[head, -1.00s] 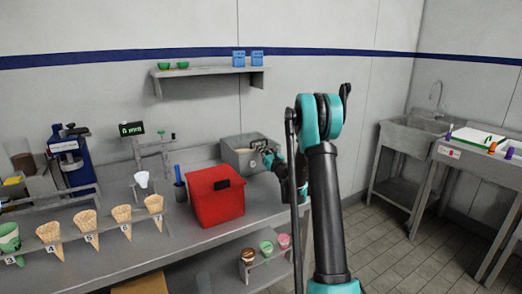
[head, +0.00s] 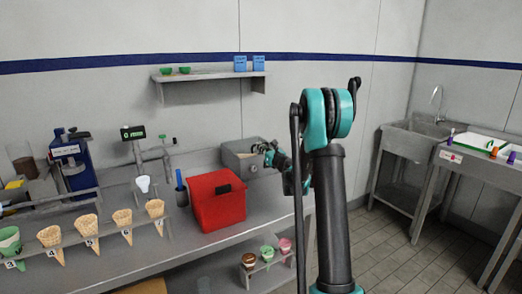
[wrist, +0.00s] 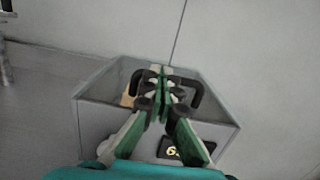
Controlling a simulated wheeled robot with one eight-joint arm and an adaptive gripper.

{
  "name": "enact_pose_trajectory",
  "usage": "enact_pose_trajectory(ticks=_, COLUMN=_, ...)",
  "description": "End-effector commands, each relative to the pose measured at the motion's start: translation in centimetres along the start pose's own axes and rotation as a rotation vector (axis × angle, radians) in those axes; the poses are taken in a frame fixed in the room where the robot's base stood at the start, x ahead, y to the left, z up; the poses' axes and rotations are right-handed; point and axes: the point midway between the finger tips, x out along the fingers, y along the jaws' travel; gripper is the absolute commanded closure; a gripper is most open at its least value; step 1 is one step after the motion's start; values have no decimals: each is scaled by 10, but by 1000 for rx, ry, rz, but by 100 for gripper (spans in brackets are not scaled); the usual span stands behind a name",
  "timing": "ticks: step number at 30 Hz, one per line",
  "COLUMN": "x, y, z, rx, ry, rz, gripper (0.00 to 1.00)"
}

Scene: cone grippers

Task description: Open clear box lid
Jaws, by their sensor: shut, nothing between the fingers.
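The box with the clear lid (wrist: 110,80) fills the middle of the wrist view. It is grey, and a black handle (wrist: 196,92) stands on its see-through lid. The lid appears closed. The box (head: 236,164) also shows in the head view against the back wall, partly behind my gripper. My gripper (wrist: 163,80) is shut and empty, with its fingertips at the middle of the handle. I cannot tell whether they touch it. In the head view my gripper (head: 266,149) is small, over the right part of the box.
A red box (head: 217,205) stands in front of the clear-lidded box on the counter (head: 150,262). Cones in a numbered rack (head: 88,230) are at the left. A shelf (head: 209,77) hangs above. Sinks (head: 413,140) stand at the right across open floor.

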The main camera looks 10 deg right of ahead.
Motion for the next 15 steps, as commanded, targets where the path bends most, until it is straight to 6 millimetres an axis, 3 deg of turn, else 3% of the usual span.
enact_pose_trajectory(ticks=8, x=5, y=1, z=18, rx=0, ry=64, rz=2, gripper=100)
enact_pose_trajectory(ticks=15, x=18, y=0, z=50, rx=0, ry=191, rz=3, gripper=100)
